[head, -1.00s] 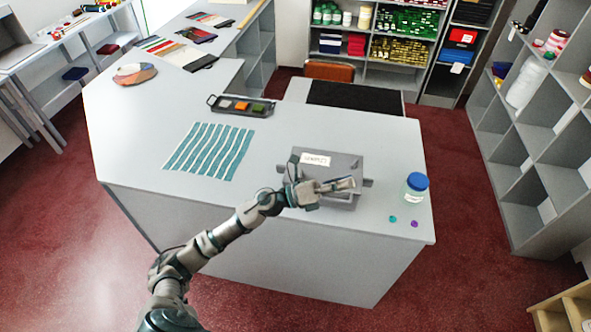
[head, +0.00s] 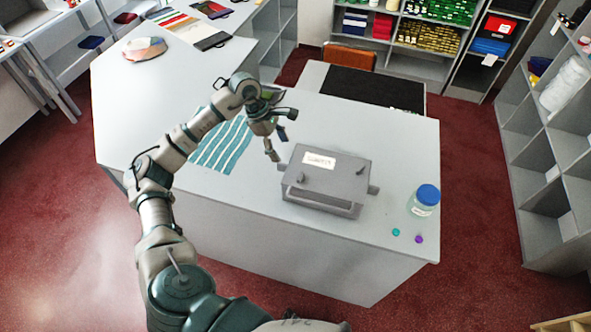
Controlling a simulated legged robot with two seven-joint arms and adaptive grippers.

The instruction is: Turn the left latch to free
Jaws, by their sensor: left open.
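A grey box (head: 335,174) with a white label (head: 319,160) on its lid stands on the counter, its long front side towards me. A small grey upright piece (head: 302,176), seemingly the left latch, is at the left front of the lid. A similar piece (head: 361,169) is on the right. I cannot tell how far either is turned. My left gripper (head: 277,144) points down just beyond the box's back left corner, open and empty, apart from the latch. My right gripper is out of view.
A jar with a blue lid (head: 425,199) stands right of the box, with a teal button (head: 396,232) and a purple button (head: 418,239) before it. Teal striped cloth (head: 222,150) lies left. The counter (head: 225,205) is clear in front of it.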

